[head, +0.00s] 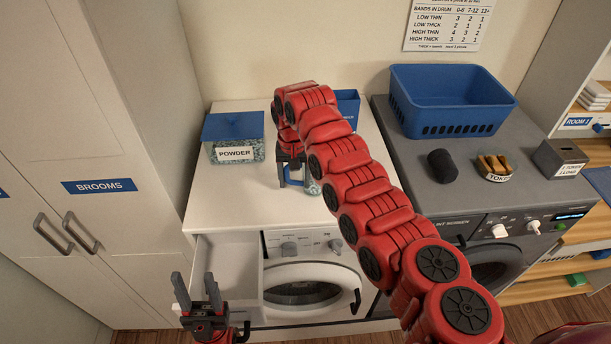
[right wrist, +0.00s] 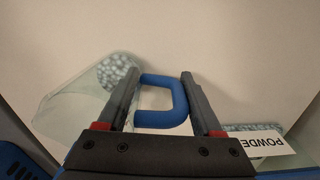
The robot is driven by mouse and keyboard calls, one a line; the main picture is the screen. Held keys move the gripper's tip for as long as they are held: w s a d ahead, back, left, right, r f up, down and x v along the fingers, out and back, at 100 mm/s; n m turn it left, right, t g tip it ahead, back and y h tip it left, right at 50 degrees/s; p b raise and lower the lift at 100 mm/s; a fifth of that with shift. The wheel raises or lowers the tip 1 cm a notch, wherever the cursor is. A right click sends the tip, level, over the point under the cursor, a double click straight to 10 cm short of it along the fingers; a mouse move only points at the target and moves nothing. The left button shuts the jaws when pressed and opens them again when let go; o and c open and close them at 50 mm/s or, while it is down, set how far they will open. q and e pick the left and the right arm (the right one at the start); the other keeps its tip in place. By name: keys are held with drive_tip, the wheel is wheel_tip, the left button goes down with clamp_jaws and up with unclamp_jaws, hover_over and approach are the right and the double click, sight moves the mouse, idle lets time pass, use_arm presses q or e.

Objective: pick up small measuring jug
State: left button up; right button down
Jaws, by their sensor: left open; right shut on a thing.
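The small measuring jug (head: 313,186) is clear, with pale blue beads inside and a blue handle. It is over the white washer top, partly hidden by my right arm in the head view. In the right wrist view, the jug's clear body (right wrist: 75,108) lies left of the fingers. My right gripper (head: 291,170) points down and is shut on the blue handle (right wrist: 160,79), which sits between its fingers (right wrist: 158,95). I cannot tell whether the jug touches the washer top. My left gripper (head: 197,290) is open and empty, low in front of the open drawer.
A clear powder box (head: 235,154) with a blue lid stands left of the jug. An open drawer (head: 225,265) juts forward.

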drive_tip(key=shift+r, duration=4.95)
drive_tip(key=c, duration=0.6)
unclamp_jaws()
clamp_jaws()
